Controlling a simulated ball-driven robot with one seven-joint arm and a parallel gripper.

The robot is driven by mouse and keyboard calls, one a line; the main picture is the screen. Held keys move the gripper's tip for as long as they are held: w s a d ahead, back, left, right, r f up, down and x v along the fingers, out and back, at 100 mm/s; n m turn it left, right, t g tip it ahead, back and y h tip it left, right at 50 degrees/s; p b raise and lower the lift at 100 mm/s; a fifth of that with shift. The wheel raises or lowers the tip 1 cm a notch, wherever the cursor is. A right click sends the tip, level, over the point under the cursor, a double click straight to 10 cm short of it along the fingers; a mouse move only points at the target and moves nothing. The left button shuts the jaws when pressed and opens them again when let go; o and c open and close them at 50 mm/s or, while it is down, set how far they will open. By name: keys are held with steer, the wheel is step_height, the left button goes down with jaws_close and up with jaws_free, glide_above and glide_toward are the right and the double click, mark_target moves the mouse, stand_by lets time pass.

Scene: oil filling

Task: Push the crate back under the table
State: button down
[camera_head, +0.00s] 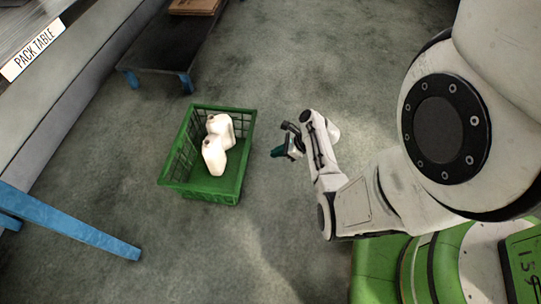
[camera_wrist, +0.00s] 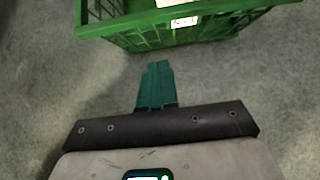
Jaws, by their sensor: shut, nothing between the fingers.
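A green crate (camera_head: 242,146) stands on the grey floor in the head view, with two white jugs (camera_head: 214,155) inside it. The pack table (camera_head: 62,100) is at the left, and the crate stands out in the open to its right. My gripper (camera_head: 277,152) is to the right of the crate, with a gap of floor between them. In the wrist view my gripper (camera_wrist: 157,68) has its teal fingers together and empty, pointing at the crate wall (camera_wrist: 135,42). That wall carries a small white label. The crate's far side is cut off in the wrist view.
A blue table leg (camera_head: 75,232) juts in at the lower left. A low dark platform (camera_head: 160,60) with blue feet and a cardboard box (camera_head: 194,6) stands at the top left. The floor around the crate is clear.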

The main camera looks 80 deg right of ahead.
steer(key=w+f+b, duration=0.5)
steer(key=w, duration=0.4)
steer(key=shift+w+a+f+b, duration=0.2)
steer(key=shift+a+b, duration=0.1)
steer(key=shift+a, duration=0.1)
